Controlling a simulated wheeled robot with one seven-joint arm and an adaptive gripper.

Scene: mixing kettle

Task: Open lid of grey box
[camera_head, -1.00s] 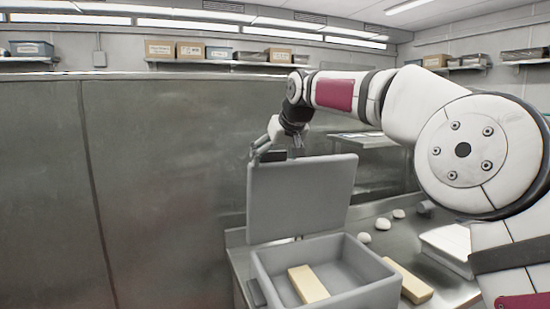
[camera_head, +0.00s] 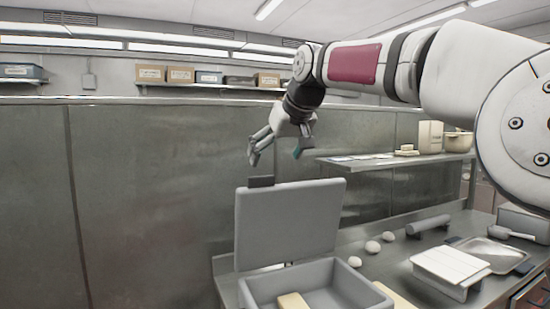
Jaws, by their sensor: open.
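The grey box (camera_head: 352,290) stands on the steel counter at the bottom of the view, its near part cut off by the frame edge. Its lid (camera_head: 290,220) stands upright at the back of the box, with a dark tab (camera_head: 261,181) on its top edge. A pale yellow block (camera_head: 293,302) lies inside the box. My gripper (camera_head: 276,156) hangs above the lid's top edge, apart from it. Its fingers are spread wide and nothing is between them.
Several white round pieces (camera_head: 373,246) and a grey cylinder (camera_head: 429,224) lie right of the lid. A white-topped container (camera_head: 450,265) and a metal tray (camera_head: 492,253) are further right. A shelf (camera_head: 380,162) with a pot (camera_head: 458,142) runs behind. A steel panel (camera_head: 130,200) fills the left.

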